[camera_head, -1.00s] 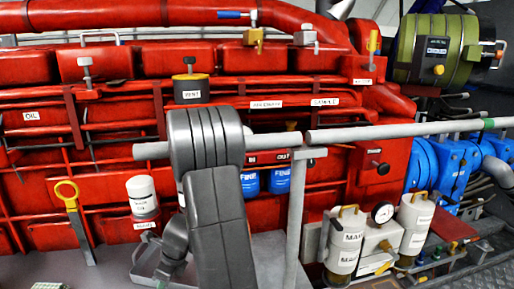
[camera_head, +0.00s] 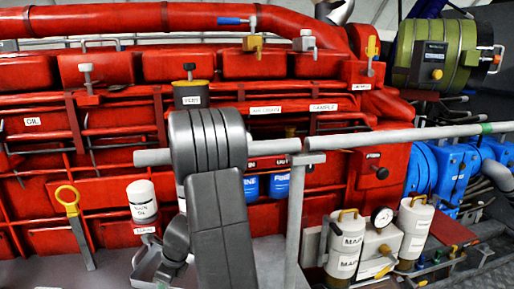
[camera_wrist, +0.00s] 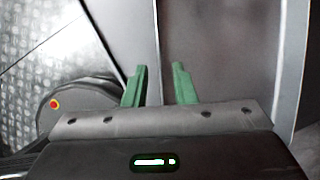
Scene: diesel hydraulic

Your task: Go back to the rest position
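My gripper (camera_wrist: 160,72) shows in the wrist view with its two green fingers apart and nothing between them. Beyond the fingers is a plain grey surface with a vertical edge. The gripper itself does not show in the head view, where my grey arm stands folded in front of the red engine (camera_head: 120,190) and hides part of it.
A grey rail (camera_head: 400,135) on a post (camera_head: 298,210) crosses in front of the engine, close to my arm. White canisters (camera_head: 347,245), a gauge (camera_head: 382,217) and blue pipework (camera_head: 450,168) stand right. A yellow-ringed handle (camera_head: 74,215) is at left.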

